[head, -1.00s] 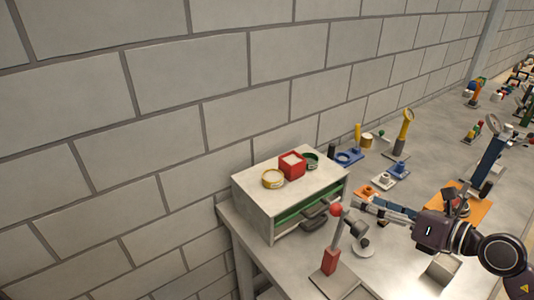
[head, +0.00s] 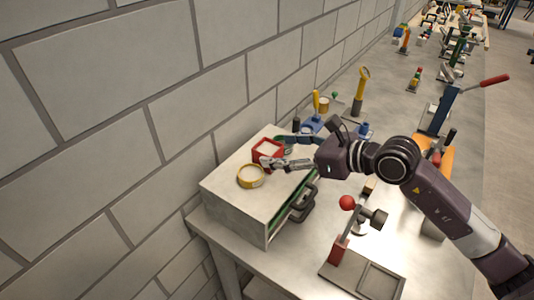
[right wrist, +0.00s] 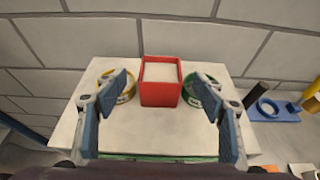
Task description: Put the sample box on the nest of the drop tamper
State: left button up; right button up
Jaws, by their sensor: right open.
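The sample box (head: 268,150), a red square box with pale fill, stands on top of a small grey cabinet. It also shows in the right wrist view (right wrist: 160,92). My right gripper (head: 276,150) is open at the box, and its fingers partly cover it in the head view. In the right wrist view the box appears between the two fingertips (right wrist: 159,88), with a gap on each side. The drop tamper (head: 340,248) has a red post, a red ball and a dark head. Its base carries a square framed nest (head: 379,279), which looks empty. My left gripper is out of view.
A yellow ring (head: 250,176) and a green ring (right wrist: 197,97) flank the box on the cabinet (head: 232,206). The cabinet has a dark-handled drawer front. A block wall stands behind. Several tools and a lever device (head: 444,108) stand farther along the bench.

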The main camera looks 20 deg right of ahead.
aim_at(259, 147)
jog(key=p+x, duration=0.1)
jog(key=x, duration=0.3)
jog(key=shift+w+r+p, duration=0.1)
jog(key=shift+r+p, duration=0.05)
jog(key=shift+p, duration=0.25)
jog(key=shift+w+a+f, duration=0.15)
jog(key=shift+w+f, duration=0.1)
jog(key=shift+f, duration=0.05)
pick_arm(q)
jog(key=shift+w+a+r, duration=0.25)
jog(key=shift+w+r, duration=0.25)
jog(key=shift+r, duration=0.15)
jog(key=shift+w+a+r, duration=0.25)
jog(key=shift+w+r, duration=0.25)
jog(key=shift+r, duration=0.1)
pick_arm(e)
jog(key=shift+s, duration=0.1)
jog(key=c, duration=0.5)
jog(key=shift+r, duration=0.1)
jog(key=c, duration=1.1)
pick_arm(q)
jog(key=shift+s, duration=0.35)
pick_arm(e)
jog(key=shift+o, duration=0.2)
